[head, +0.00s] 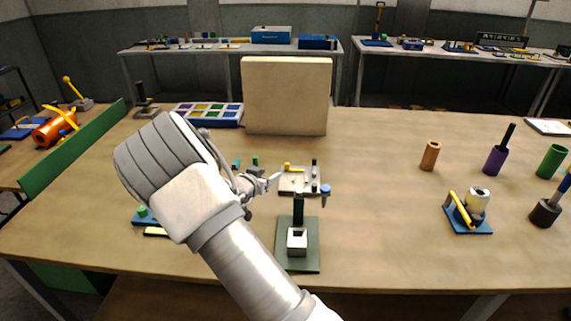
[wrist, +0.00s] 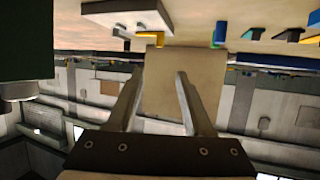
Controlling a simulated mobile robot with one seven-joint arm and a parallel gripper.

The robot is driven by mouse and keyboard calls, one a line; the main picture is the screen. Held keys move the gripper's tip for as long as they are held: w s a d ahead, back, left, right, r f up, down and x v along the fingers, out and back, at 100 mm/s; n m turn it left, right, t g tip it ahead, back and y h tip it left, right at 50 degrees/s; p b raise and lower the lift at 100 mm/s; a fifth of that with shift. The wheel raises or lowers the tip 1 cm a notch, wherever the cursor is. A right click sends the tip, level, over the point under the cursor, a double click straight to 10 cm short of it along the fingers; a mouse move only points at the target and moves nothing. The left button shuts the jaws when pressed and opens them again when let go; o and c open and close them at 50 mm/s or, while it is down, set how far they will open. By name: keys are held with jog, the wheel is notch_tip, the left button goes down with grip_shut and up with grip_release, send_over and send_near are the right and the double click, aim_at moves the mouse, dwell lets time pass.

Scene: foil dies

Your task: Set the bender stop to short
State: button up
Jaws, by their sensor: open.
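A small pale fixture plate (head: 298,181) with a yellow lever (head: 292,167), a dark upright pin and a blue knob (head: 325,188) stands mid-table; it looks like the bender. I cannot tell which part is the stop or how it is set. My gripper (head: 272,180) is just left of this plate in the head view, above the table, apart or nearly touching. In the wrist view, which looks upside down, my gripper (wrist: 158,85) has its two fingers spread with nothing held between them. A pale plate (wrist: 127,24) shows beyond the left finger.
A green-based stand (head: 298,258) with a metal block is in front of the plate. A beige upright board (head: 287,95) stands behind it, with a compartment tray (head: 208,114) to its left. A blue-based fixture (head: 467,219) and several cylinders are at right. Table between is clear.

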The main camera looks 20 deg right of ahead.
aim_at(287, 164)
jog(key=x, duration=1.7)
grip_shut()
dwell(1.0)
